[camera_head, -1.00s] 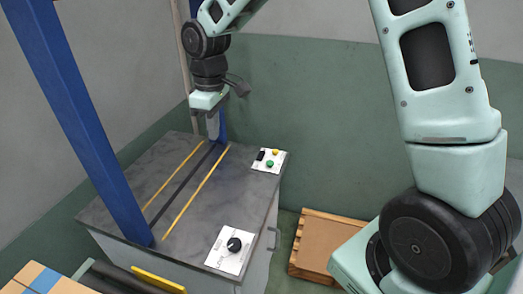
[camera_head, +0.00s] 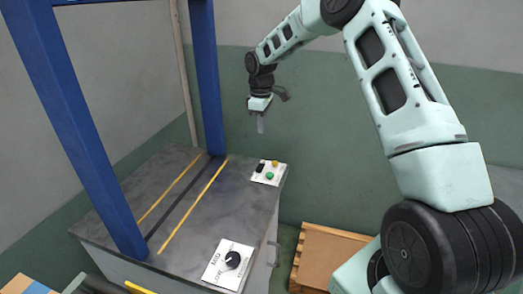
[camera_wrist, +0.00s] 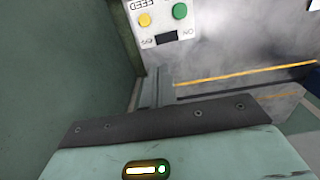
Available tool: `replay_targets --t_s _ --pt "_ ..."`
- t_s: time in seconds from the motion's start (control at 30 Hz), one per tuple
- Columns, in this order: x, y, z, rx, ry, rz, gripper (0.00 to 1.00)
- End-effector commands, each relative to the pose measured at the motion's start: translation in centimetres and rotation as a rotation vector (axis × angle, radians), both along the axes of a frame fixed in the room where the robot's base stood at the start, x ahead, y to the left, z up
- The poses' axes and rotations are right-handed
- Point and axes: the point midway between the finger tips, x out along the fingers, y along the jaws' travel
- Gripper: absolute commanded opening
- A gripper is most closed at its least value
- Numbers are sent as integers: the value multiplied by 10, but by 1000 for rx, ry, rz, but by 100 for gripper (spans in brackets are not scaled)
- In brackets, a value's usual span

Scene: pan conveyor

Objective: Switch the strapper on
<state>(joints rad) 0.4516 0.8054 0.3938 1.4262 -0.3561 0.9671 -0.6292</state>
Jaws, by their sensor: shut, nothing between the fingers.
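The strapper (camera_head: 235,207) is a grey-topped cabinet with a blue arch. A white panel (camera_head: 279,178) at its back right corner has a black rocker switch (camera_head: 261,167), a yellow button (camera_head: 275,163) and a green button (camera_head: 270,175). In the wrist view the rocker (camera_wrist: 165,38) lies between upside-down labels that seem to read ON and OFF; which side is pressed I cannot tell. The yellow button (camera_wrist: 144,19) and green button (camera_wrist: 180,11) are beside it, near FEED lettering. My gripper (camera_head: 261,128) is shut and empty, pointing down, above the panel and apart from it.
A second white panel (camera_head: 216,274) with a black knob (camera_head: 232,260) is at the strapper's front right. The blue arch post (camera_head: 207,80) rises left of my gripper. A wooden pallet (camera_head: 322,252) lies on the floor at right. The green wall (camera_head: 340,150) is behind.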

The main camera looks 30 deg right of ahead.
Motion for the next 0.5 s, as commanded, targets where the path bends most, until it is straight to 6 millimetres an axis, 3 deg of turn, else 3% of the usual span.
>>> replay_targets --t_s 0.17,0.5 --pt "-1 0 -23 1 5 1 0" --pt "0 0 -91 2 4 0 0"
